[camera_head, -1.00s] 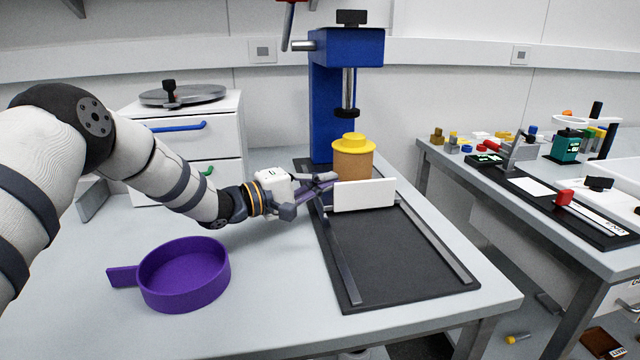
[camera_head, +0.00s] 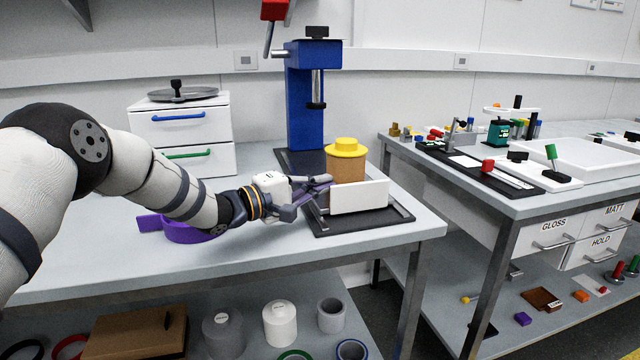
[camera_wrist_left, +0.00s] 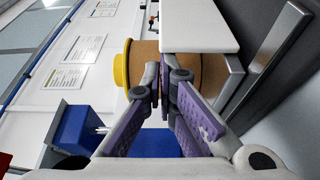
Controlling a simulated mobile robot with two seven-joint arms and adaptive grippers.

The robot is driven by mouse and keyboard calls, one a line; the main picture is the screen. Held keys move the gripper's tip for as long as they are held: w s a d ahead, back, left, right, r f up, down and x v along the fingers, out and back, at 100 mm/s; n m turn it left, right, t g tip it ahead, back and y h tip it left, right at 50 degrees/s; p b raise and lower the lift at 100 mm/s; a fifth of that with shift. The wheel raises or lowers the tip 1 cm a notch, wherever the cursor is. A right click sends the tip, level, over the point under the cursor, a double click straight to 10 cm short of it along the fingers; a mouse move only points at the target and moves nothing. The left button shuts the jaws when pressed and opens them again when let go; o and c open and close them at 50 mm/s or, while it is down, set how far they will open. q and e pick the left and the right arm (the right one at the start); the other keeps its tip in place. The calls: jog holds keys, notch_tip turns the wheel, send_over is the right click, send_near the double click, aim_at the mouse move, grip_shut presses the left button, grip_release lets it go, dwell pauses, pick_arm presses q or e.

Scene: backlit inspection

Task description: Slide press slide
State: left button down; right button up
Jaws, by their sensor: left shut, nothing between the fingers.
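The blue press (camera_head: 303,85) stands at the back of the bench with its ram (camera_head: 317,103) raised. A black base (camera_head: 360,224) with metal rails (camera_head: 403,209) runs forward from it. A white upright plate (camera_head: 359,197) stands across the rails near their front end. Behind it is a tan cylinder (camera_head: 347,167) with a yellow cap (camera_head: 345,147), forward of the ram. My left gripper (camera_head: 328,184) is shut and empty, behind the plate's left edge and close to the cylinder. The wrist view also shows the plate (camera_wrist_left: 200,25), cylinder (camera_wrist_left: 147,62) and fingers (camera_wrist_left: 165,85); contact is unclear.
A purple pan (camera_head: 180,232) sits left, partly hidden by my arm. A white drawer unit (camera_head: 182,135) stands at the back left. A second bench (camera_head: 510,200) with small parts stands right, across a gap. Below, a shelf holds a cardboard box (camera_head: 135,333) and rolls.

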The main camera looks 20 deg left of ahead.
pick_arm(q)
jog(key=shift+s+d+f, duration=0.15)
jog(key=shift+s+f, duration=0.05)
jog(key=shift+s+f, duration=0.1)
